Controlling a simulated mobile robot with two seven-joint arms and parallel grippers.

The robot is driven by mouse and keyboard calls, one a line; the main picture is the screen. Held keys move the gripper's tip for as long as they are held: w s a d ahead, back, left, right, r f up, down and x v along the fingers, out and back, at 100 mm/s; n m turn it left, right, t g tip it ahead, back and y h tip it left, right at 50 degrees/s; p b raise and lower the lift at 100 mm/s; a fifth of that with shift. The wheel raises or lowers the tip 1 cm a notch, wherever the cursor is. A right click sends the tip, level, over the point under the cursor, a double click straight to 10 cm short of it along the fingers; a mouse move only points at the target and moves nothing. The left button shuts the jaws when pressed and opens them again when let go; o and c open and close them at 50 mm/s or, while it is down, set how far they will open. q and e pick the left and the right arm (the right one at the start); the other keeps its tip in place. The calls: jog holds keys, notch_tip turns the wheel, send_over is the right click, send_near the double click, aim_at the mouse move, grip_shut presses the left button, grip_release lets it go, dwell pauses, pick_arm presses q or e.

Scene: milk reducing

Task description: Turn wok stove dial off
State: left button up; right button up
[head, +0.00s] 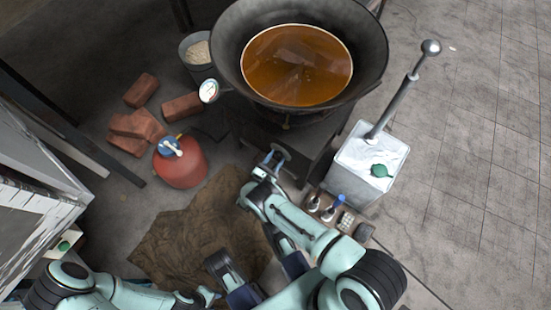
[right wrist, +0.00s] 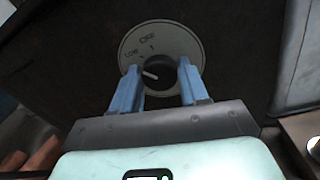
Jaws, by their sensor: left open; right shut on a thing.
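The stove dial (right wrist: 157,72) is a dark round knob with a white mark, on a pale round plate (right wrist: 185,45) lettered OFF and LOW. The white mark points left, toward the LOW side rather than at OFF. My right gripper (right wrist: 160,80) is shut on the knob, a blue finger on either side. In the head view my right gripper (head: 272,160) is at the front of the wok stove (head: 310,145), and the dial is hidden there. The wok (head: 233,55) holds brown liquid. My left gripper (head: 225,268) is open and empty near the bottom, over the floor.
A red gas tank (head: 180,168), bricks (head: 183,106) and a bucket (head: 197,68) are at left. Floor at right is clear.

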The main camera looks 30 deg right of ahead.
jog(key=shift+m, duration=0.3)
jog(key=m, duration=0.3)
jog(key=shift+a+m, duration=0.1)
jog(key=shift+m, duration=0.2)
jog(key=shift+f+m+h, duration=0.1)
jog(key=shift+m+h, duration=0.2)
jog(key=shift+m, duration=1.6)
jog(key=o, duration=1)
jog(key=shift+o, duration=0.2)
pick_arm(q)
jog(key=shift+w+d+r+p, duration=0.1)
jog(key=shift+w+r+p, duration=0.2)
jog(key=shift+w, duration=0.35)
pick_arm(e)
jog(key=v, duration=1.3)
jog(key=shift+s, duration=0.2)
